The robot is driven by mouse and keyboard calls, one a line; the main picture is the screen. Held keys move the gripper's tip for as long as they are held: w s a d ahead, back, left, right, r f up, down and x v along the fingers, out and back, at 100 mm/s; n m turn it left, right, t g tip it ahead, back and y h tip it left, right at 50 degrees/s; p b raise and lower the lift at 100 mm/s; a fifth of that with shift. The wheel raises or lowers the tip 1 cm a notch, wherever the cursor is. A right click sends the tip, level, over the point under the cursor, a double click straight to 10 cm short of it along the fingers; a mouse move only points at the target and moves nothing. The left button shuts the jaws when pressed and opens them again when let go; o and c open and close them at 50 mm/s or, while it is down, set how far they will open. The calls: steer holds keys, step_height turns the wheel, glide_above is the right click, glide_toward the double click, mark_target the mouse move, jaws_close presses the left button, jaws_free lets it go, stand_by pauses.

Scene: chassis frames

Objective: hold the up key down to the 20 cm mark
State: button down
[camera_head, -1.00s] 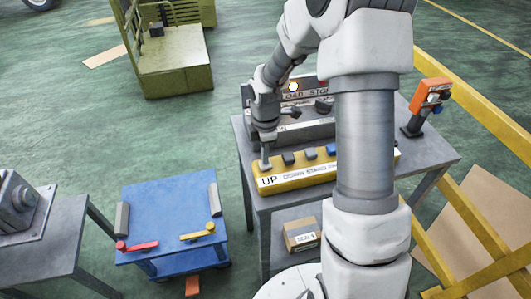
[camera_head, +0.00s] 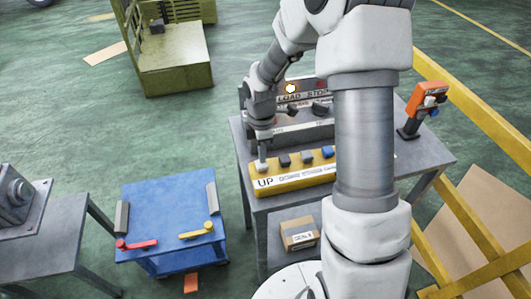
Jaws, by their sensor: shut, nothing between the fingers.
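The yellow key box (camera_head: 295,177) lies on the grey bench, with "UP" lettered at its left end and several dark keys and a blue key (camera_head: 327,152) along its top. My gripper (camera_head: 261,165) is shut and points down at the left end of the box, above the "UP" lettering. It covers the up key, so I cannot tell whether it touches or presses it. The blue lift table (camera_head: 165,210) stands to the left, its top low, with red and yellow levers at its front. I cannot make out a 20 cm mark.
A grey panel (camera_head: 300,128) with a lit lamp (camera_head: 291,88) stands behind the key box. An orange hand unit (camera_head: 426,95) stands on the bench at right. A cardboard box (camera_head: 299,234) sits below. Yellow rails (camera_head: 490,105) bound the right. Another grey bench is at far left.

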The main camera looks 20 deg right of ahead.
step_height(320, 180, up, 12)
steer(key=shift+w, duration=0.2)
stand_by(0.8)
steer(key=s+r+m+t, duration=0.2)
steer(key=s+r+m, duration=0.5)
steer(key=s+m, duration=0.2)
steer(key=s+d+r+m+t, duration=0.1)
steer(key=s+r+m+t, duration=0.2)
steer(key=s+r+m, duration=0.4)
steer(key=shift+s+m, duration=1)
steer(key=shift+s, duration=2)
